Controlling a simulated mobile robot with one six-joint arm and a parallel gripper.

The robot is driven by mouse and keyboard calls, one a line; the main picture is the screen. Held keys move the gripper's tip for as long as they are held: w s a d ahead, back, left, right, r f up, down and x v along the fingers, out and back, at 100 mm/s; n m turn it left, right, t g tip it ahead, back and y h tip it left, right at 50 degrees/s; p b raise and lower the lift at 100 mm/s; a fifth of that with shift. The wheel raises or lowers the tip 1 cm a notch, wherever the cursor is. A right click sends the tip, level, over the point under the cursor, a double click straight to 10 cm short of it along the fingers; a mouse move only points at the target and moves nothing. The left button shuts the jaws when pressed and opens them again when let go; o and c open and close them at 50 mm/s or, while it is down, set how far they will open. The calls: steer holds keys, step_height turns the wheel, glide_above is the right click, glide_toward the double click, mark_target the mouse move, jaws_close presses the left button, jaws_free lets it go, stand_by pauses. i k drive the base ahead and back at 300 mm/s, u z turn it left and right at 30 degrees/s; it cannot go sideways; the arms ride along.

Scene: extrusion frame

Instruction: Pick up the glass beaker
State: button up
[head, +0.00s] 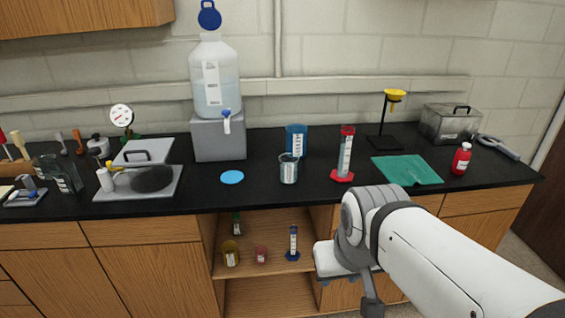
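A clear glass beaker (288,170) with a white label stands upright near the front of the black countertop, left of the red-based cylinder. A blue beaker (297,135) stands close behind it and is partly hidden by it. My gripper (345,277) is below and right of the glass beaker in the picture, in front of the cabinet and apart from the beaker.
A measuring cylinder with a red base (343,160) stands right of the beaker. A flat blue disc (232,177) lies to its left. A green mat (406,170) is farther right. The open cabinet shelf (275,268) below holds several small vessels.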

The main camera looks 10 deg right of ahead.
mark_target(288, 161)
steer(key=u, duration=0.05)
steer(key=i, duration=1)
steer(key=z, duration=0.05)
